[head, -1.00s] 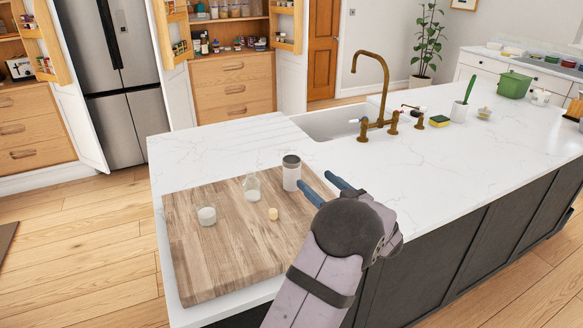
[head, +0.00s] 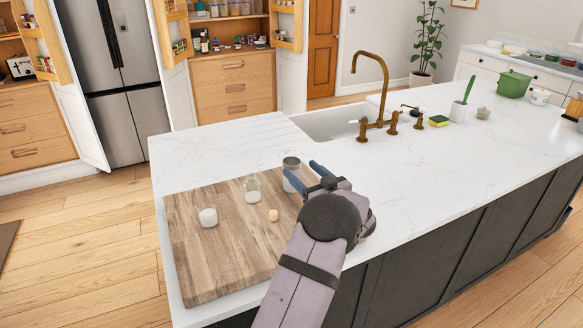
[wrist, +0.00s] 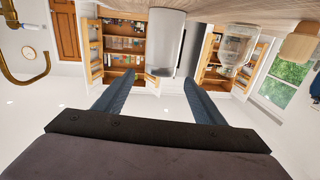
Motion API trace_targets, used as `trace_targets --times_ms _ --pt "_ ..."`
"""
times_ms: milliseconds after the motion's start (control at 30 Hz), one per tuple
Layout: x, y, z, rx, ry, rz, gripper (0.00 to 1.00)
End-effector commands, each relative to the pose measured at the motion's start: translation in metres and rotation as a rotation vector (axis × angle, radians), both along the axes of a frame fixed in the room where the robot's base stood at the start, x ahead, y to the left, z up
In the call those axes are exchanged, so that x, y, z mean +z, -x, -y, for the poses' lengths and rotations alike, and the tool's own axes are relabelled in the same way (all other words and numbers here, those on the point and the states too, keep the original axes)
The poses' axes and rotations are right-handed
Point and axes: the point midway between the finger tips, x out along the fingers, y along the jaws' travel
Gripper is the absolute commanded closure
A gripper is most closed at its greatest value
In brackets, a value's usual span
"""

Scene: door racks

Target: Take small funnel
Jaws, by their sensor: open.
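I cannot make out a small funnel in either view. A white canister with a dark lid (head: 291,163) stands upright at the back right of the wooden board (head: 195,270). My gripper (head: 301,168) is open and empty, low beside the canister. In the wrist view, which looks upside down, the canister (wrist: 163,40) lies ahead, between the lines of the two blue fingers (wrist: 160,79). I cannot tell whether they touch it. In the head view, a finger covers part of its lower side.
On the board stand a clear glass bottle (head: 253,190), a glass jar with white contents (head: 208,216) and a small yellowish piece (head: 273,215). A brass tap (head: 376,95) and sink (head: 330,123) lie behind.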

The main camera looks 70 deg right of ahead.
Motion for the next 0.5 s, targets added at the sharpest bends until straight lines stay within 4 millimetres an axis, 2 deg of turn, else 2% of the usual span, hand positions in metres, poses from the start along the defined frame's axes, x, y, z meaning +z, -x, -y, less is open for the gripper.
trace_targets --times_ms 300,500 --pt "0.001 -0.03 0.023 0.003 -0.001 0.001 0.36" --pt "0.001 -0.034 0.027 0.0 0.0 0.001 0.36"
